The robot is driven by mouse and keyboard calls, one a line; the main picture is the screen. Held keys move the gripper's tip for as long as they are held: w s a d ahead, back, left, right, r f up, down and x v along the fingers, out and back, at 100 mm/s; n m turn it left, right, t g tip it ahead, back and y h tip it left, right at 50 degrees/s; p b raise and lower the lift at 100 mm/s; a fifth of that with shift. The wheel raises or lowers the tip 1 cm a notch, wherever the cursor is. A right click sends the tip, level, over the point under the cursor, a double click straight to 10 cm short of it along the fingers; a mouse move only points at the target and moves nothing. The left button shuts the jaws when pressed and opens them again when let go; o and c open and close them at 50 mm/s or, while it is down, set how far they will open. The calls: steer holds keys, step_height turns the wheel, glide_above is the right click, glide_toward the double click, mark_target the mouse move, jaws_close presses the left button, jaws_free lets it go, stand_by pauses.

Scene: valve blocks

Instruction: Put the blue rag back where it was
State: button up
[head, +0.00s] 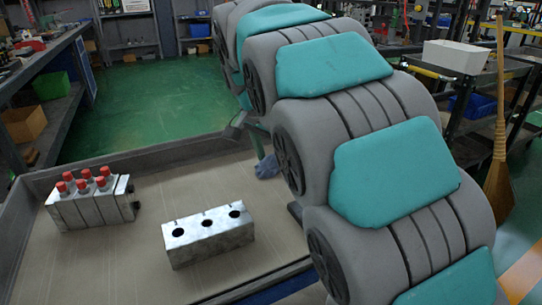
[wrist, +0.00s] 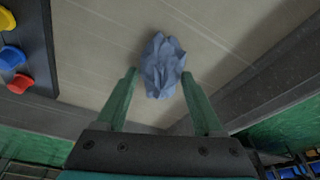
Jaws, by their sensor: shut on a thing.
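The blue rag (head: 267,167) is a crumpled bundle near the far right side of the tray, partly hidden by my arm in the head view. In the wrist view the rag (wrist: 163,62) lies between and just beyond the tips of my two green fingers. My gripper (wrist: 159,73) is shut on the rag. In the head view only a bit of green finger shows above the rag, and my arm hides the rest. Whether the rag touches the tray floor is unclear.
The tray (head: 110,262) has a raised grey rim. A metal block with three holes (head: 207,238) stands in its middle, and a block with several red caps (head: 92,203) stands at left. In the wrist view a dark panel (wrist: 30,45) with coloured knobs is at left.

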mark_target(263, 164)
steer(key=o, duration=1.2)
steer(key=shift+f, duration=0.1)
steer(key=shift+p+v, duration=0.55)
steer(key=shift+v, duration=5.55)
steer(key=shift+w, duration=0.1)
